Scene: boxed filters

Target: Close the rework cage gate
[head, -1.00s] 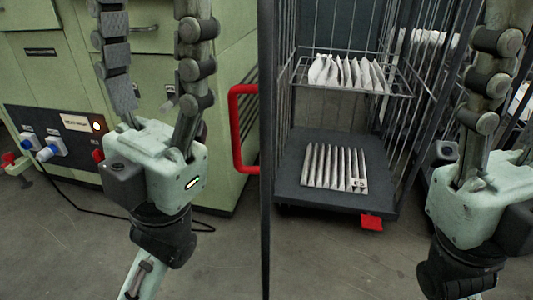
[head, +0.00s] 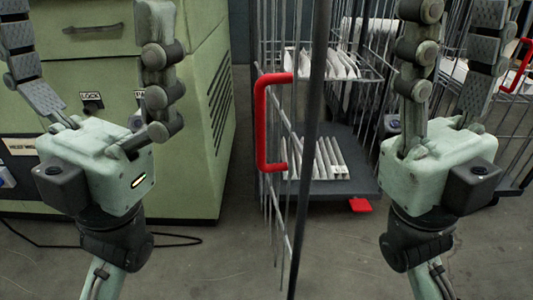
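The rework cage (head: 376,185) stands right of centre, with white pleated filters on its upper shelf and its dark floor. Its barred gate (head: 312,120) stands open, swung out toward me and seen at a steep angle in front of the filters. A red handle (head: 262,125) is on the gate's left side. My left gripper (head: 88,20) is open and empty, left of the handle and apart from it, in front of the green cabinet. My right gripper (head: 452,20) is open and empty, right of the gate, in front of the cage's right side. Neither touches the gate.
A green cabinet (head: 180,190) with a drawer and labelled controls fills the left. A second barred cage (head: 515,130) with a red handle stands at the far right. A red tab (head: 360,205) sticks out at the cage's base. Grey floor in front is clear.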

